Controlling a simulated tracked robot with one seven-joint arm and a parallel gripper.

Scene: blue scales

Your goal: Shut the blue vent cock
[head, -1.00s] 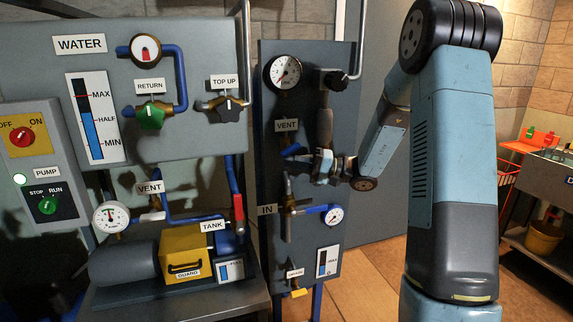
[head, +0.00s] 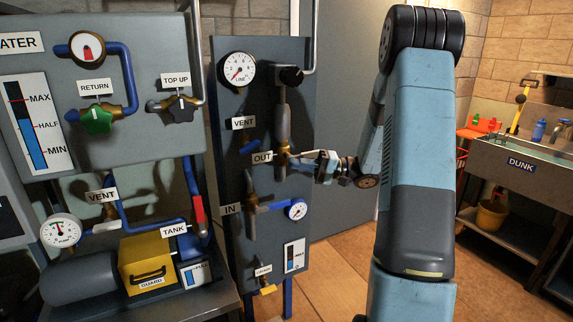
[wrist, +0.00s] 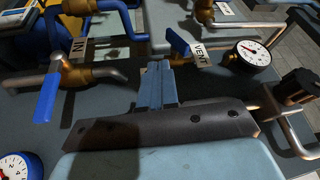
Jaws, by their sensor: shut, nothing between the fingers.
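The blue vent cock (head: 250,146) is on the grey line panel, under a VENT label (head: 243,122). Its blue handle slants, its right end higher in the head view. In the wrist view the blue handle (wrist: 178,42) lies beside the VENT label (wrist: 200,54), ahead and a little right of my fingers. My gripper (head: 296,160) is shut and empty, right of and slightly below the cock, close to the OUT label. In the wrist view its fingers (wrist: 157,68) are together and apart from the handle.
Below is the IN cock with a long blue handle (head: 275,206). A vertical pipe (head: 282,110) and the line gauge (head: 239,70) are close by. Another VENT label (head: 102,196) marks a fitting above the tank. Open floor lies right of the panel.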

